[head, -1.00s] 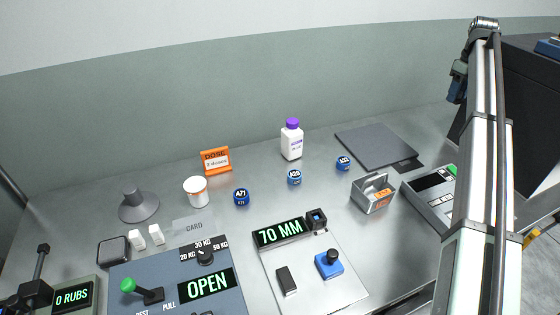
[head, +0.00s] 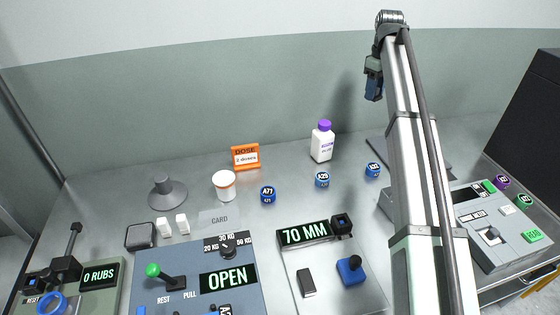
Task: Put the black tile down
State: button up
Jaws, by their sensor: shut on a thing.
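My gripper (head: 374,84) is raised high at the upper right of the head view, in front of the green-grey wall and well above the table. It points down and is shut on a small dark thing, taken as the black tile; its outline is too small to separate clearly from the fingers. The dark grey square mat (head: 378,149) lies flat on the table below the gripper, mostly hidden by my arm.
A white bottle with a purple cap (head: 322,142), a white jar (head: 224,185) and blue-topped pots (head: 268,194) stand mid-table. Control panels (head: 200,275) line the front. A dark-topped square dish (head: 140,236) sits left. A reader machine (head: 500,235) stands right. Bare table lies at back left.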

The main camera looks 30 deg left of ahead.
jog(key=s+a+n, duration=0.2)
jog(key=s+a, duration=0.7)
jog(key=a, duration=0.3)
jog(key=n, duration=0.2)
send_over(280, 160)
notch_tip(280, 160, down, 10)
jog(key=f, duration=0.1)
jog(key=shift+s+f, duration=0.1)
jog(key=shift+f, duration=4.95)
jog(key=shift+f, duration=0.1)
jog(key=o, duration=1.1)
jog(key=shift+c, duration=0.2)
notch_tip(280, 160, up, 12)
